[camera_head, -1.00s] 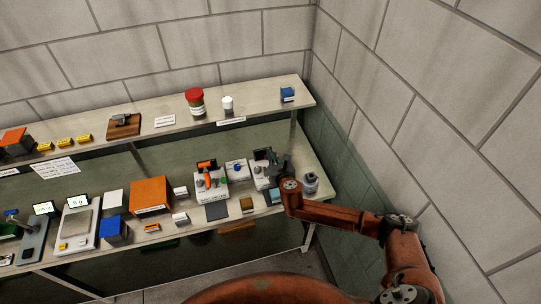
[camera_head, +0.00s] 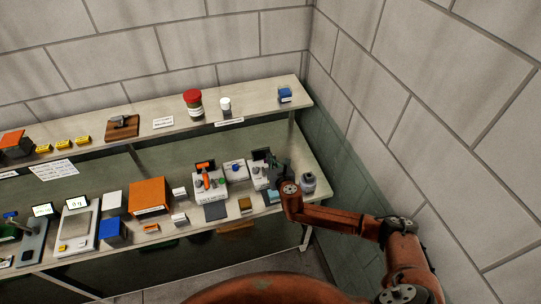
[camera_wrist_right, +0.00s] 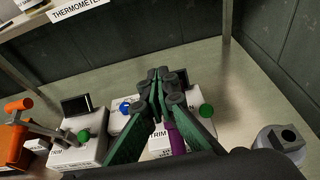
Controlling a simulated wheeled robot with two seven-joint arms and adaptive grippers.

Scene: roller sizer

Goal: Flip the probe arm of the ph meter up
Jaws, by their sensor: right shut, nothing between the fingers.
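A white instrument with a dark screen (camera_head: 261,155) stands near the right end of the bench, partly hidden by my right gripper (camera_head: 277,170). In the right wrist view this instrument shows a green knob (camera_wrist_right: 206,111) and a purple arm piece (camera_wrist_right: 176,139). My right gripper (camera_wrist_right: 160,82) is shut and empty over it; whether it touches the purple piece I cannot tell. A similar white instrument (camera_wrist_right: 88,146) with an orange-handled arm (camera_wrist_right: 17,106) stands to its left. No readable label marks which one is the pH meter. My left gripper is not in view.
A white unit with a blue knob (camera_head: 237,167) stands between the two instruments. An upper shelf (camera_head: 247,108) runs behind. Small blocks (camera_head: 245,205) lie along the front edge.

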